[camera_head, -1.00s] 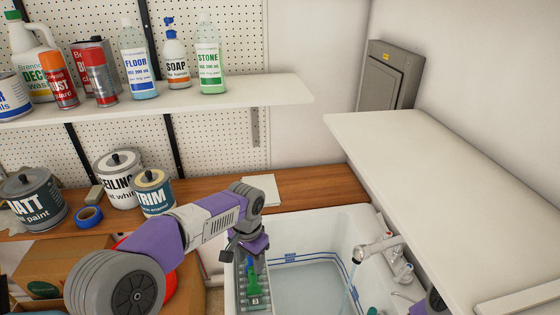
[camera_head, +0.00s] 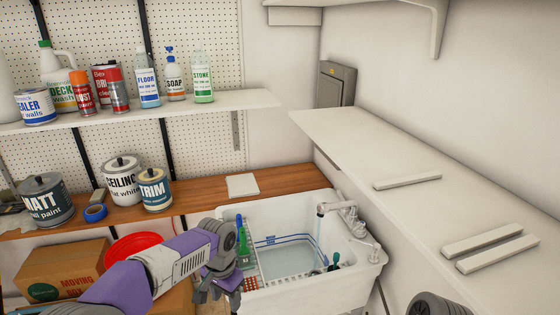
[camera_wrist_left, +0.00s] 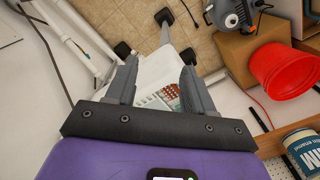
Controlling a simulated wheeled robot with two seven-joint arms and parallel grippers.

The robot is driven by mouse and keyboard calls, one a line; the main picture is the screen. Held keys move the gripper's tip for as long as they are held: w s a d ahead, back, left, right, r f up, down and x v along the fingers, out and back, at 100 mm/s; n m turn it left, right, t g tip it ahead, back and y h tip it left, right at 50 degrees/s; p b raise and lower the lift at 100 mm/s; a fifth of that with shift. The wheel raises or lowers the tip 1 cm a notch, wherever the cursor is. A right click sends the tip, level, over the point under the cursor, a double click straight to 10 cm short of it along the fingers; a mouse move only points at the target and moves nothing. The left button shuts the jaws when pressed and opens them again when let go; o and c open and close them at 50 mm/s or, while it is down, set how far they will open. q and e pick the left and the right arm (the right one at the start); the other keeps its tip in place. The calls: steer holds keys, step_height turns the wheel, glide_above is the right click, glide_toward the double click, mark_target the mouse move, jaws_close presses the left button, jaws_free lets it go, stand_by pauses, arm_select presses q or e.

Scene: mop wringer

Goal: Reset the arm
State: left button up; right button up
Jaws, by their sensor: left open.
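My left arm comes in from the lower left in the head view. Its gripper (camera_head: 222,290) hangs in front of the left end of the white utility sink (camera_head: 340,290). In the left wrist view the two fingers (camera_wrist_left: 155,85) stand apart with nothing between them, and the floor and the sink's outside show beyond. A green-handled tool (camera_head: 241,228) stands in the tray at the sink's left side, apart from the gripper. My right gripper is not in view; only a dark arm part shows at the bottom right.
Water runs from the faucet (camera_head: 338,208) into the sink. A cardboard box (camera_head: 62,270) and a red bucket (camera_head: 135,247) are near my left arm; the bucket (camera_wrist_left: 283,68) also shows in the wrist view. Paint cans line the wooden counter (camera_head: 205,188). A white shelf (camera_head: 400,150) juts out at right.

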arm_select(q)
steer(key=s+d+f+n+h+b, duration=0.15)
steer(key=s+f, duration=0.25)
steer(key=f, duration=0.9)
steer(key=s+d+f+n+h+b, duration=0.1)
steer(key=s+d+f+n+h, duration=0.2)
steer(key=f, duration=1)
steer(key=s+f+n+b, duration=0.1)
steer(key=s+f+n, duration=0.3)
steer(key=s+f, duration=0.6)
steer(key=s, duration=0.4)
steer(key=shift+a+t, duration=0.25)
steer(key=shift+t, duration=0.15)
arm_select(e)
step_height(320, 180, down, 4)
arm_select(q)
steer(key=shift+w+f, duration=0.1)
